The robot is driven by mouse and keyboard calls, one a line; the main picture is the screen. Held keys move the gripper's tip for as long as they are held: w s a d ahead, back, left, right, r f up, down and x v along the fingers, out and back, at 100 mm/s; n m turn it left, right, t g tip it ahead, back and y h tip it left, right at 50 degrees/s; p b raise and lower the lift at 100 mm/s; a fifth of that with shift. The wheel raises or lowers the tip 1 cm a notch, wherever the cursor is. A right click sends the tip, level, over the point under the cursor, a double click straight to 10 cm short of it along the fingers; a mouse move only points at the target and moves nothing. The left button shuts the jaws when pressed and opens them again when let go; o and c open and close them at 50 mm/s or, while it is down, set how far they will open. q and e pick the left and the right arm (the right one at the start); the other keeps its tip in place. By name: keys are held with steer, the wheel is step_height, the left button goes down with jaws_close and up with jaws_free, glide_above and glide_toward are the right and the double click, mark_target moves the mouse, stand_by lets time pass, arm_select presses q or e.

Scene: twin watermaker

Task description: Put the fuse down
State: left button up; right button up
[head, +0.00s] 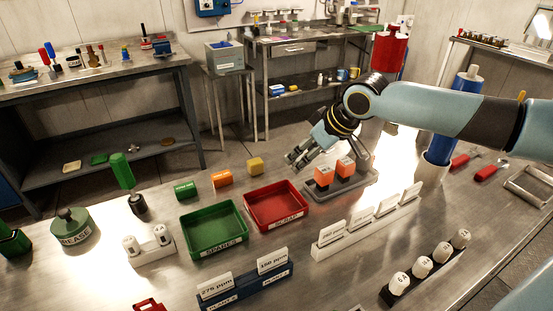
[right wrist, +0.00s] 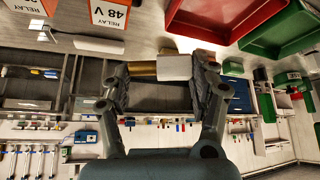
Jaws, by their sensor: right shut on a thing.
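My right gripper (head: 303,158) is in the air just left of the orange relays (head: 345,166) and behind the red SCRAP tray (head: 276,206). In the right wrist view the gripper (right wrist: 160,82) is shut on the fuse (right wrist: 175,67), a small piece with a white part and a brass-coloured part, lying crosswise between the fingers. The fuse is too hidden to make out in the head view. My left gripper is not in view.
The green SPARES tray (head: 190,252) is left of the SCRAP tray. Green (head: 186,189), orange (head: 222,179) and yellow (head: 255,165) blocks stand behind them. A white holder (head: 350,236) with upright cards is right of SCRAP.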

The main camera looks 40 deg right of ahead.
steer(key=p, duration=0.1)
glide_above(270, 205)
steer(key=s, duration=0.2)
steer(key=f, duration=0.5)
steer(key=shift+d, duration=0.25)
steer(key=shift+a+f, duration=0.15)
steer(key=shift+f, duration=1.9)
steer(key=o, duration=0.9)
steer(key=shift+f, duration=0.1)
